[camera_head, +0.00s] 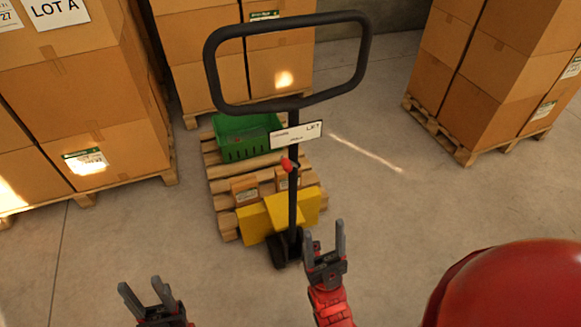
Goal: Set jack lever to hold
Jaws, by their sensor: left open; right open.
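The pallet jack stands ahead of me, with a black loop handle (288,62) on an upright black shaft (293,205). A small red lever (287,165) sits on the shaft just below a white label plate (296,135) that reads "LIFT" at its right end; the rest of its text is too small to read. My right gripper (325,246) is open and empty, low and to the right of the shaft, apart from the lever. My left gripper (147,292) is open and empty at the bottom left, far from the jack.
The jack's yellow body (283,213) is at a wooden pallet (217,172) carrying a green crate (245,137) and small boxes. Stacked cartons (85,95) stand left, more behind (205,60) and at right (495,70). The floor right of the jack is clear.

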